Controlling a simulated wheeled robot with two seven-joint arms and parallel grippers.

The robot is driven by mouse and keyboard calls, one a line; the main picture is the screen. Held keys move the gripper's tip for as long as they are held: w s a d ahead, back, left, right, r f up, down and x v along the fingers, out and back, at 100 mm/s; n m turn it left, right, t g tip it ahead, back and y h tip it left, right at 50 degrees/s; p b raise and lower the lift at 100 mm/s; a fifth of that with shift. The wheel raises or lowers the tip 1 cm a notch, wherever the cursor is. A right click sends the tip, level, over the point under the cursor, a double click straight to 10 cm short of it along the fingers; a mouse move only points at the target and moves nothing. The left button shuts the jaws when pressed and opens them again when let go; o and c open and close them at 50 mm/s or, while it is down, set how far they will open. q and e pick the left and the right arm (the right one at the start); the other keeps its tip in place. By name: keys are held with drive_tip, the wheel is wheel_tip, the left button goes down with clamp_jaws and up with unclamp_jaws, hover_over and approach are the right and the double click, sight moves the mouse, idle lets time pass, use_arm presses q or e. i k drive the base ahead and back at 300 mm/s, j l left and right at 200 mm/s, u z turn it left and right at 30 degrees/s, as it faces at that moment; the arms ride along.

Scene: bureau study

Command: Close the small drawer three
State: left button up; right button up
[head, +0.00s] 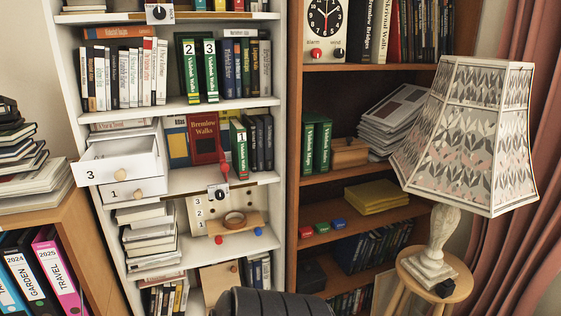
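The small drawer marked 3 (98,176) is a white drawer in a small white unit on the left of the white bookcase. It stands pulled out, with its inside visible from above and a round wooden knob (121,176) on its front. A drawer marked 1 (128,191) sits directly below, set further back, with its own wooden knob (139,194). Neither of my grippers shows in the head view.
Books and a red Bremlow Walks book (204,139) stand right of the drawers. A wooden cabinet (62,225) with stacked books and binders is close on the left. A lamp (465,130) on a stool stands right. A dark rounded object (272,302) is at the bottom.

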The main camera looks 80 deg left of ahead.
sight(130, 159)
drive_tip(key=u, duration=3.7)
